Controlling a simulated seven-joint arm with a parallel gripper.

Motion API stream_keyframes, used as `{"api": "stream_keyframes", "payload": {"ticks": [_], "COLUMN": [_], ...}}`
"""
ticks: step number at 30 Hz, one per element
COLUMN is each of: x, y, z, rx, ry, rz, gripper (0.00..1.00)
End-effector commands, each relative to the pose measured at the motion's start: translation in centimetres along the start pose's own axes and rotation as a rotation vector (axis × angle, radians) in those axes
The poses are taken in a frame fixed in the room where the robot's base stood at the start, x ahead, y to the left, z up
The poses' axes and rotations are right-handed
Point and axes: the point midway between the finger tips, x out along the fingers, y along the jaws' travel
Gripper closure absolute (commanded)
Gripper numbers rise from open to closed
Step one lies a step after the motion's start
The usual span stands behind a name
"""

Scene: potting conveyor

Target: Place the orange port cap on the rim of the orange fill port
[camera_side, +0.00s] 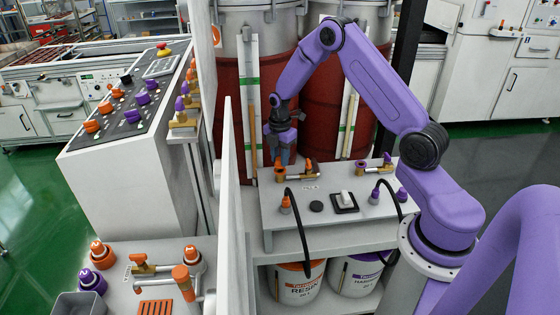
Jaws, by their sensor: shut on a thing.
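My gripper (281,158) points down at the left end of the upper bench, directly over the orange fill port (280,176). It is shut on the orange port cap, of which the fingers hide nearly everything. Orange shows right at the fingertips, and I cannot tell where the cap ends and the port begins, or whether they touch. The port joins a brass valve (296,175) with an orange handle (308,164) on its right.
A purple-handled brass valve (374,169) stands to the right. In front are an orange hose nozzle (286,203), a purple nozzle (374,193), a black disc (316,207) and a black square holder (345,205). Red drums (323,90) stand close behind. A pale panel (232,190) rises at left.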

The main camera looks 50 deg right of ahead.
Motion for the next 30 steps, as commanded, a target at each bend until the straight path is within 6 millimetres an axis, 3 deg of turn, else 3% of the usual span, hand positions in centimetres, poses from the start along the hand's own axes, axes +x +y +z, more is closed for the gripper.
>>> {"api": "stream_keyframes", "payload": {"ticks": [4,17,18,20,30], "x": [1.6,2.1,2.0,2.0,1.8], "y": [-0.1,0.0,0.0,0.0,0.0], "z": [0.0,0.0,0.0,0.0,0.0], "rx": [0.0,0.0,0.0,0.0,0.0], "ry": [0.0,0.0,0.0,0.0,0.0], "rz": [-0.001,0.0,0.001,0.001,0.002], "gripper": [0.99,0.99,0.6,0.44,0.44]}}
